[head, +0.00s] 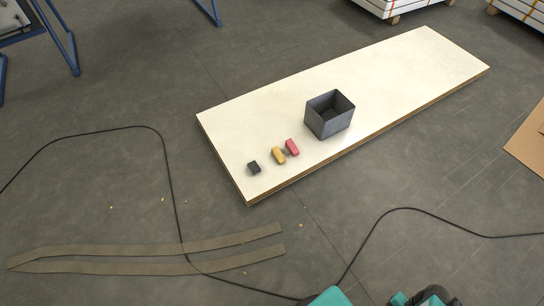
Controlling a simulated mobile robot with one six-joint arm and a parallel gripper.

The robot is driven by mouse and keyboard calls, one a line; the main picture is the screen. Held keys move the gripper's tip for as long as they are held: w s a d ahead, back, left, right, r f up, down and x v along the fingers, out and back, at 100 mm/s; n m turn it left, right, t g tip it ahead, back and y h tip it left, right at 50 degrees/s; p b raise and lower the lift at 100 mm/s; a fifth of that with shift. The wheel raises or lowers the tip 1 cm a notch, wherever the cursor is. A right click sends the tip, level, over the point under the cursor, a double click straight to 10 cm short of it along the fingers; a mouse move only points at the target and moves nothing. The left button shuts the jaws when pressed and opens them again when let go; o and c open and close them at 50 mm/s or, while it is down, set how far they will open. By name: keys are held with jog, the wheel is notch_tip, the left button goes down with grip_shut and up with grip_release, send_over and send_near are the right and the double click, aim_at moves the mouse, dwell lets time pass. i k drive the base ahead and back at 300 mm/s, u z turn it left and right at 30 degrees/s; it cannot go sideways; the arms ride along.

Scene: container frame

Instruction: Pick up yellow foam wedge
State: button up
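The yellow foam wedge (278,155) is a small yellow block on the pale board (400,80), near the board's lower left end. It sits between a dark block (254,167) on its left and a red block (292,147) close on its right. Nothing covers it. My gripper is not in view. Teal and dark parts of my own body show at the bottom edge, well apart from the wedge.
An open dark grey box (328,122) stands on the board to the right of the blocks. A black cable (170,190) and flat brown strips (150,249) lie on the floor. Blue metal legs (66,50) stand upper left. The board's right half is clear.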

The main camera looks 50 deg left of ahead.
aim_at(277, 152)
jog(key=u, duration=0.1)
jog(key=k, duration=0.2)
jog(key=u, duration=2.8)
jog(key=k, duration=0.65)
jog(key=z, duration=0.2)
jog(key=i, duration=0.85)
jog(key=z, duration=0.1)
